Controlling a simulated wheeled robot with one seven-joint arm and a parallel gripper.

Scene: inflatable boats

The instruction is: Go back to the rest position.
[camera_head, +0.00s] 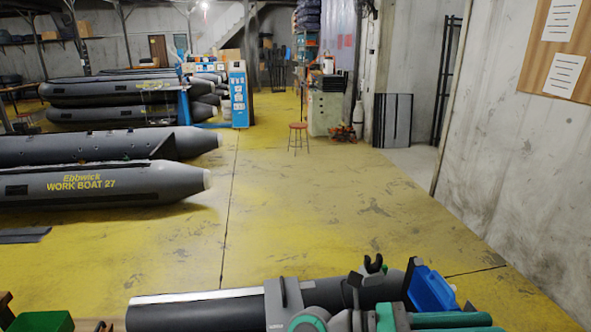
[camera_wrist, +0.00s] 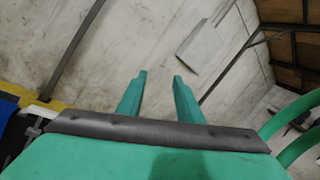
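My gripper (camera_wrist: 158,74) shows in the wrist view with its two green fingers apart and nothing between them. Past the fingers are a pale wall and dark beams, seen at a tilt. In the head view, green and grey parts that look like my arm reach in at the bottom right; I cannot make out the fingertips there.
A dark tube (camera_head: 195,314) with a white strip lies along the bottom, with a blue object (camera_head: 430,290) near its right end. The work boat (camera_head: 110,184) lies at left. A stool (camera_head: 298,128) stands further back. Yellow floor (camera_head: 300,215) is clear between.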

